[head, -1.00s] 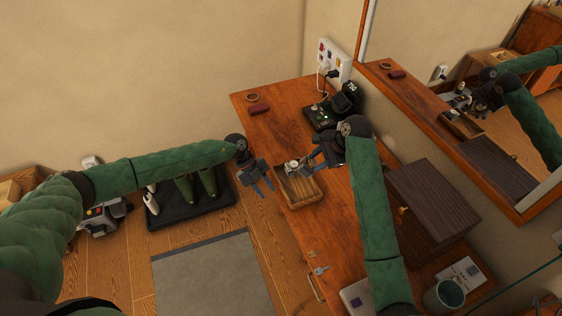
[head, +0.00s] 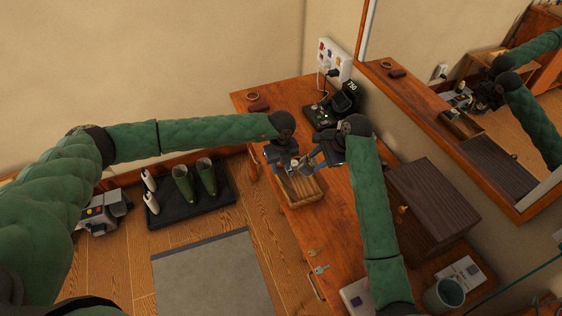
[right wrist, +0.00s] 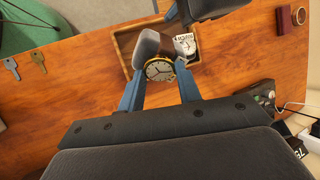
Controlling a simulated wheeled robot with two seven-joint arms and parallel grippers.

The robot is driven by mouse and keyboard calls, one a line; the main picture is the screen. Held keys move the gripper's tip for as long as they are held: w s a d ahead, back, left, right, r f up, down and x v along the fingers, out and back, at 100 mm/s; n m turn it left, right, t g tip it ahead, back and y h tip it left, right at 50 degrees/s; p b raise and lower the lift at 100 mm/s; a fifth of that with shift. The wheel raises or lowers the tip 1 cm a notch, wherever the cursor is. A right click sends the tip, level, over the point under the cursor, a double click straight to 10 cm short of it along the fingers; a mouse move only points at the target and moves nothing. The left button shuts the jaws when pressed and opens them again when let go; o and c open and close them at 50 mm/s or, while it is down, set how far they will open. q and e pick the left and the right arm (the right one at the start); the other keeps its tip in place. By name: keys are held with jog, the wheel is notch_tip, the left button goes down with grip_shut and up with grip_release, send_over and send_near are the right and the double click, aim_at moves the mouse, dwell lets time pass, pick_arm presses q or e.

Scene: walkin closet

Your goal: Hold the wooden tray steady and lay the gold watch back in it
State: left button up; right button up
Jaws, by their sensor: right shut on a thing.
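The wooden tray (head: 305,203) sits on the wooden dresser top; its rim (right wrist: 122,47) also shows in the right wrist view. My right gripper (head: 312,165) is over the tray. In the right wrist view its blue fingers (right wrist: 160,76) are shut on the gold watch (right wrist: 159,69), which has a pale dial and a grey cushion-like part (right wrist: 147,46). Whether the watch touches the tray is unclear. My left gripper (head: 284,162) is at the tray's far left side, close to my right gripper. Its fingertips are partly hidden, so its opening and contact are unclear.
A white printed item (right wrist: 185,44) shows inside the tray area. Keys (head: 321,268) lie on the near dresser top. A dark wooden box (head: 430,200) stands right of my right forearm. A black device (head: 325,113) and a dark red box (head: 259,106) are farther back.

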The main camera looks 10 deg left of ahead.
aim_at(281, 183)
pick_arm(q)
notch_tip(281, 183, down, 9)
jog(key=shift+f, duration=0.15)
dwell(0.4)
grip_shut()
